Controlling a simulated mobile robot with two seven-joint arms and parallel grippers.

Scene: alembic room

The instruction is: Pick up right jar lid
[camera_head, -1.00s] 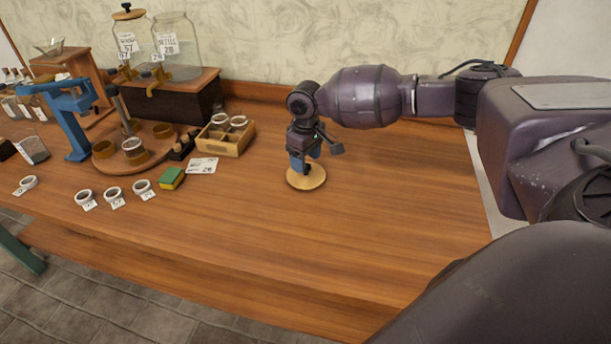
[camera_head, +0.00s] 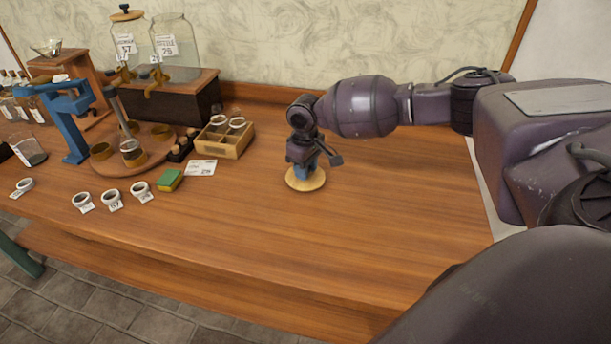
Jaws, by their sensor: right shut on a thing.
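The jar lid is a round, pale wooden disc (camera_head: 313,184) on the bare middle of the table. My right gripper (camera_head: 305,172) points down onto it and is shut on it; the fingertips and the grip itself are partly hidden by the gripper body. I cannot tell whether the lid has any gap to the table. At the back left stand two glass jars. The left jar (camera_head: 128,48) wears a wooden lid with a dark knob (camera_head: 126,11). The right jar (camera_head: 176,46) has an open top. My left gripper is not in view.
The jars stand on a dark wooden block (camera_head: 190,101). A divided wooden box (camera_head: 226,138), a green and yellow sponge (camera_head: 169,180), several small labelled rings (camera_head: 111,198) and a blue press (camera_head: 72,122) fill the left. The table (camera_head: 400,210) right of the lid is clear.

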